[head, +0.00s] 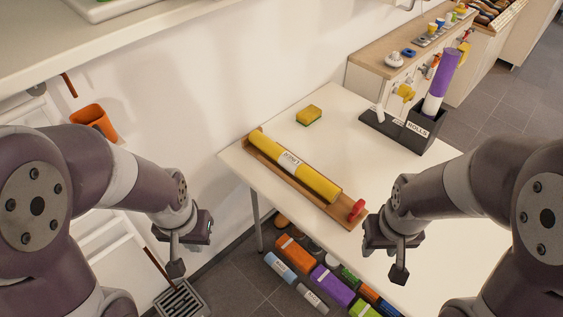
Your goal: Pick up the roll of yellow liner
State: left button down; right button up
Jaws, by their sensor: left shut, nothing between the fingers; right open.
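The roll of yellow liner (320,184) lies in a long brown wooden tray (258,155) on the white table, running from upper left to lower right. A white printed label wraps its middle. My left gripper (183,252) is shut and empty, left of the table and well apart from the roll.
A yellow sponge (309,115) lies behind the tray. A black holder marked ROLLS (417,131) stands at the table's back right with a purple roll (440,80) upright in it. Several coloured rolls (330,285) lie below the table. The table's right part is clear.

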aim_at(315, 181)
jog(key=j+z, duration=0.15)
jog(key=z, duration=0.2)
jog(key=k+j+z, duration=0.1)
jog(key=z, duration=0.25)
jog(key=k+z, duration=0.1)
jog(key=z, duration=0.3)
jog(key=j+z, duration=0.2)
jog(key=i+j, duration=0.35)
